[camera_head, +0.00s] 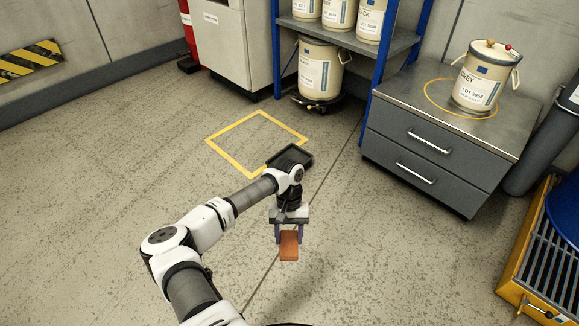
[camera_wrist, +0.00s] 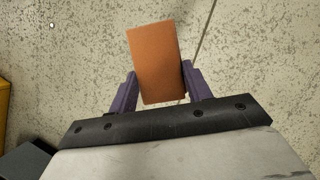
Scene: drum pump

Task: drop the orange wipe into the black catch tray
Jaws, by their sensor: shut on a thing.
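The orange wipe (camera_head: 289,247) is a flat rectangular block held between the fingers of my gripper (camera_head: 288,234), above the floor. In the wrist view the wipe (camera_wrist: 154,62) sits slightly tilted between the two purple fingers of my gripper (camera_wrist: 159,88), which is shut on it. The black catch tray (camera_head: 292,154) lies on the floor beyond my gripper, at the near right corner of a yellow floor square. My wrist hides part of its near side. I cannot pick out the tray for certain in the wrist view.
A grey drawer cabinet (camera_head: 430,142) stands to the right, with a cream drum (camera_head: 481,78) on top. A shelf (camera_head: 345,38) with drums is at the back. A yellow grated pallet (camera_head: 540,270) is at lower right.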

